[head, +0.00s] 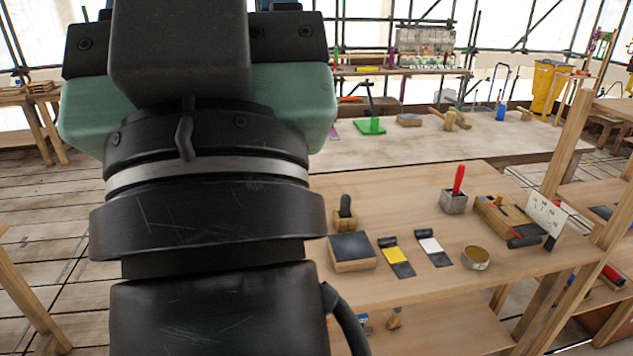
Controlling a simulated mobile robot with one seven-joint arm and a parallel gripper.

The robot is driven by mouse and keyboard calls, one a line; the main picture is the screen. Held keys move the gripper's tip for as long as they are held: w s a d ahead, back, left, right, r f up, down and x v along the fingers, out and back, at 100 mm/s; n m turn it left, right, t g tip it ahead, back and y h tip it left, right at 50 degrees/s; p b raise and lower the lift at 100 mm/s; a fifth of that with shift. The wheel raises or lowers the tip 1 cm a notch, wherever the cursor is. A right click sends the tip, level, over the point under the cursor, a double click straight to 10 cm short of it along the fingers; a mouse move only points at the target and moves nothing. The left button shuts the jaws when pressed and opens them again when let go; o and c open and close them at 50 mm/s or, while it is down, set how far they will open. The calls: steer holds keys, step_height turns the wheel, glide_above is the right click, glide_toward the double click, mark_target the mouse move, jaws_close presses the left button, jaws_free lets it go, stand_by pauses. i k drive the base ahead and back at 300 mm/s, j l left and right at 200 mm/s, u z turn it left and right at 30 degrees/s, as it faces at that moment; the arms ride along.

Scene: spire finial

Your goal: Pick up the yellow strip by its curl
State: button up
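The yellow strip (393,255) lies on the wooden workbench (385,195), right of the arm. It is small in the head view: a yellow patch with a dark area at its near end. A dark, raised, rolled-looking end, which appears to be the curl (388,241), is at its far end. A similar strip with a white patch (431,245) lies just to its right. My arm fills the left half of the picture and runs up out of the top edge. No gripper fingers can be seen, and nothing of mine touches the strip.
A dark-topped wooden block (352,250) lies close left of the yellow strip. A round tin (475,258) is right of the white one. Behind are a grey block with a red handle (458,180) and a wooden toolbox (505,218). Clear bench top lies in front of the strips.

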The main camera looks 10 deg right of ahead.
mark_target(393, 253)
steer(key=i+l+z, duration=0.2)
steer(key=i+l, duration=0.15)
steer(key=i, duration=0.3)
steer(key=i+l+z, duration=0.2)
steer(key=i, duration=0.5)
steer(key=i+l+z, duration=0.2)
steer(key=i, duration=0.5)
